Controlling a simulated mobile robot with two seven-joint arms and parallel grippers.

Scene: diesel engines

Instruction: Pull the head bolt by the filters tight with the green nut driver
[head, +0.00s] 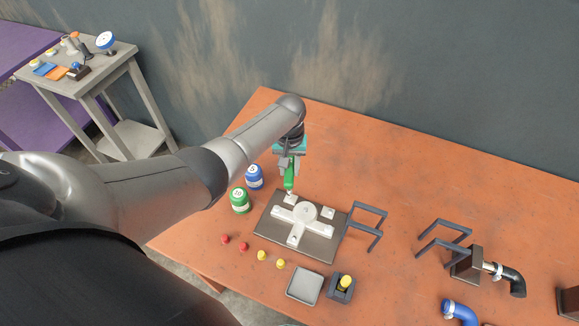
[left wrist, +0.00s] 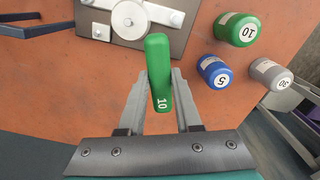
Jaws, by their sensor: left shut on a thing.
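My left gripper (head: 289,160) is shut on the green nut driver (head: 289,178), which points down over the engine plate (head: 270,226). Other pale bosses show at the plate's corners, with a round white hub (head: 304,211) in the middle. My right gripper is not in view.
A blue canister (head: 254,177) and a green canister (head: 240,200) stand left of the plate; a grey one (left wrist: 270,75) shows in the wrist view. Red and yellow caps (head: 262,256) and a grey tray (head: 305,287) lie in front. Dark frames (head: 366,226) stand to the right.

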